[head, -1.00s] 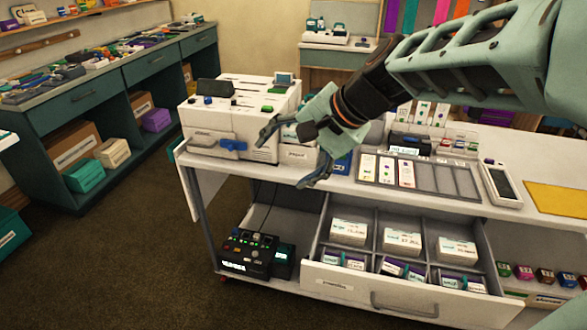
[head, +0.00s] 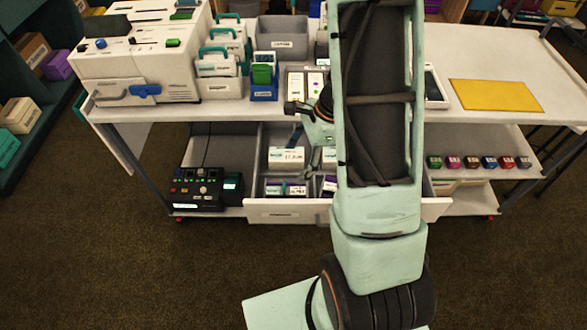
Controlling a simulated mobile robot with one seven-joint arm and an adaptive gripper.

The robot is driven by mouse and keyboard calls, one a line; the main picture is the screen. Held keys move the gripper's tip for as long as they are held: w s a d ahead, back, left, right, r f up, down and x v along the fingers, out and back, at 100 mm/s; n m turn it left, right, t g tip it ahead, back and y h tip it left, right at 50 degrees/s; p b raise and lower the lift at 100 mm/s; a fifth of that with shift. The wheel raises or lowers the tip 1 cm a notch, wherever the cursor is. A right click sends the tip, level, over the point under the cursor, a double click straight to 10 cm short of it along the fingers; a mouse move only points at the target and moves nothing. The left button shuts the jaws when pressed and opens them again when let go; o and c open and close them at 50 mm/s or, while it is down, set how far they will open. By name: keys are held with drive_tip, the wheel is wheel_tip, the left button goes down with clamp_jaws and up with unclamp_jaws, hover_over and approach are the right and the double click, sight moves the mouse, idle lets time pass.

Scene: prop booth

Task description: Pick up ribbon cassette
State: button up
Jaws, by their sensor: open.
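Several white cassettes with teal handles (head: 221,62) stand in a grey holder on the table, right of the white printer. I cannot tell for sure whether these are the ribbon cassettes, as their labels are too small to read. My gripper (head: 303,135) is open, over the table's front edge and the open drawer, to the right of and nearer than these cassettes. No object shows between its fingers. My arm hides part of the gripper, the middle of the table and the right part of the drawer.
The white printer (head: 140,58) stands at the table's left end. A blue holder with a green item (head: 262,76) and a grey bin (head: 283,38) are near my gripper. The open drawer (head: 285,211) juts out below. A yellow mat (head: 495,95) lies right, with bare tabletop around it.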

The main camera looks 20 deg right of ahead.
sight(285, 187)
drive_tip(key=shift+m+y, duration=0.3)
drive_tip(key=shift+m, duration=0.1)
drive_tip(key=f, duration=0.2)
drive_tip(key=s+f, duration=0.1)
drive_tip(key=f, duration=0.1)
drive_tip(key=a+f, duration=0.1)
drive_tip(key=f, duration=0.1)
drive_tip(key=shift+s+a+f+b, duration=0.1)
drive_tip(key=shift+s+f+b, duration=0.1)
drive_tip(key=shift+b, duration=0.1)
drive_tip(key=shift+a+x, duration=0.15)
drive_tip(key=shift+x, duration=1.2)
drive_tip(key=shift+a+x, duration=0.15)
drive_tip(key=shift+x, duration=1.15)
drive_tip(key=shift+r, duration=0.2)
drive_tip(key=shift+c, duration=0.4)
drive_tip(key=c, duration=0.9)
drive_tip(key=shift+o, duration=0.2)
drive_tip(key=shift+r, duration=0.1)
wheel_tip(285, 187, up, 18)
drive_tip(key=p, duration=0.3)
drive_tip(key=shift+c, duration=0.2)
